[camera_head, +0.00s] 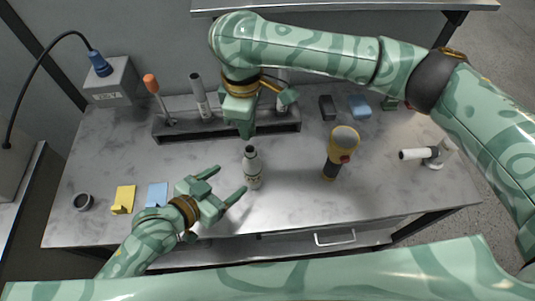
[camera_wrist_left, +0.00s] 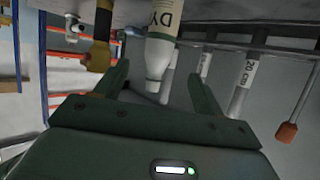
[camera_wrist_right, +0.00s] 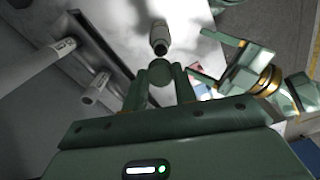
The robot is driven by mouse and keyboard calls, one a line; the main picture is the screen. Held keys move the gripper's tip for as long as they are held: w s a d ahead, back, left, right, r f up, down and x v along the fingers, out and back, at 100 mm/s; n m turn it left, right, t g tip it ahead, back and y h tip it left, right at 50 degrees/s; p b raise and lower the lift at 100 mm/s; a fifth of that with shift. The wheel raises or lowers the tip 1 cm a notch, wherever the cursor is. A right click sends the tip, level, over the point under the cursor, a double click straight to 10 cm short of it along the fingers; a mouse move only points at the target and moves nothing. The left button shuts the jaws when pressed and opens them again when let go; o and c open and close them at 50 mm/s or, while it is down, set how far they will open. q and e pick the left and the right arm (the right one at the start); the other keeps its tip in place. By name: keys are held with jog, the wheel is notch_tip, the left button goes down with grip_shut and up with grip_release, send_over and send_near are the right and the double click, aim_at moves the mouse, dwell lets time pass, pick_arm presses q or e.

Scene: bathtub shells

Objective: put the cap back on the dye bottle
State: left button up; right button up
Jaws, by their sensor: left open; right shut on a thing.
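The dye bottle (camera_head: 252,172), pale with a label, stands upright near the middle of the table. Its narrow neck is bare, and it also shows in the right wrist view (camera_wrist_right: 159,38). In the left wrist view the bottle (camera_wrist_left: 160,55) appears upside down between the fingers. My left gripper (camera_head: 231,181) is open just left of the bottle, its fingers pointing towards it. My right gripper (camera_head: 243,132) is above and behind the bottle, pointing down. It is shut on a round green thing, seemingly the cap (camera_wrist_right: 161,72); the head view hides it.
A dark rack (camera_head: 170,132) with tubes and an orange-handled tool (camera_head: 152,86) stands behind. A yellow-and-black device (camera_head: 341,150) is right of the bottle, a white pipe piece (camera_head: 425,154) farther right. Yellow (camera_head: 123,199) and blue (camera_head: 157,194) pads and a dark ring (camera_head: 83,202) lie left.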

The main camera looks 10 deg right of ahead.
aim_at(256, 160)
jog(key=shift+s+a+r, duration=0.1)
jog(key=shift+s+r, duration=0.05)
pick_arm(q)
jog(key=x, duration=1.2)
jog(key=shift+d+r, duration=0.1)
jog(key=shift+r, duration=0.05)
jog(key=c, duration=1.5)
jog(key=shift+o, duration=0.2)
pick_arm(e)
jog(key=shift+f, duration=2.5)
jog(key=shift+f, duration=0.1)
jog(key=shift+f, duration=0.8)
